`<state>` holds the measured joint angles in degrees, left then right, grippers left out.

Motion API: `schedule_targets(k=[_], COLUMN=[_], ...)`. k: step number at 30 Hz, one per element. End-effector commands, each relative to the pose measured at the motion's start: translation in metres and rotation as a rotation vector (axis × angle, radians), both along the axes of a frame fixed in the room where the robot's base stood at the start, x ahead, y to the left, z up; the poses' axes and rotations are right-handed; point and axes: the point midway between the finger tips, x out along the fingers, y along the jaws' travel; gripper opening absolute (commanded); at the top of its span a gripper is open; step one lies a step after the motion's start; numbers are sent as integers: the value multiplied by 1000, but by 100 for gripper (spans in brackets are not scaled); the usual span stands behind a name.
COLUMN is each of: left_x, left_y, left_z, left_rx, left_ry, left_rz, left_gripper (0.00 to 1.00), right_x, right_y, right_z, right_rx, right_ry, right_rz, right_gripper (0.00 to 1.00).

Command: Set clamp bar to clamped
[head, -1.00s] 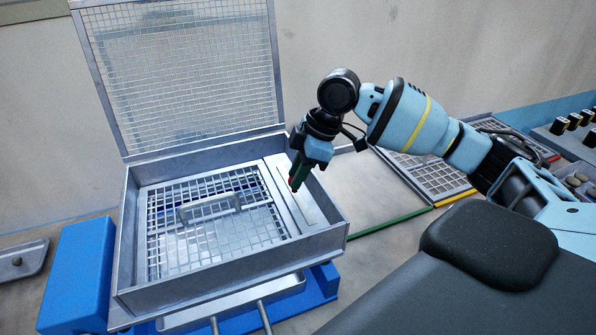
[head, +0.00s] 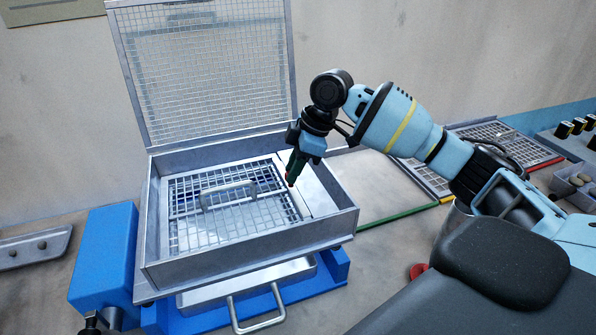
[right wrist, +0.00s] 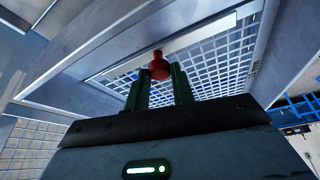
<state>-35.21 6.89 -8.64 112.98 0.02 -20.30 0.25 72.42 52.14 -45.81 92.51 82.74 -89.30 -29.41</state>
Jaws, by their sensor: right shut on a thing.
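My right gripper (head: 291,183) reaches down into the open metal box and is shut on a small red knob (right wrist: 159,68), which sits between its green fingers in the right wrist view. The knob is at a narrow pale metal strip, seemingly the clamp bar (right wrist: 195,39), along the right edge of the wire mesh frame (head: 232,223). How the knob joins the bar is hidden. The mesh frame has a loop handle (head: 229,195) and lies inside the box (head: 250,250).
The mesh lid (head: 205,75) stands open at the back of the box. A blue base (head: 104,255) and a tray with a handle (head: 255,305) are around and below the box. More mesh frames (head: 490,132) lie on the table to the right.

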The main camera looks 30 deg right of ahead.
Motion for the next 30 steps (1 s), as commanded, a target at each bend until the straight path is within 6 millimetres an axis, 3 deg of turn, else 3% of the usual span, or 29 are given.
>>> schedule_targets(k=[11, 12, 17, 26, 30], left_x=[1, 1, 1, 1, 2], left_y=[1, 0, -1, -3, -3], left_z=[1, 1, 1, 2, 2], left_rx=[1, 1, -2, -7, -7], left_ry=[-2, -2, -3, -4, -4], left_rz=[-3, -3, 0, 7, 7], left_gripper=[38, 38, 38, 38, 38], right_x=[1, 1, 1, 1, -1], right_y=[5, 5, 4, 2, -3], right_z=[-1, -1, -1, 1, 14], right_rx=[7, 7, 5, 4, 4], right_ry=[4, 3, 3, 2, 1], right_rz=[8, 9, 8, 4, 3], right_gripper=[0, 27, 46, 46, 46])
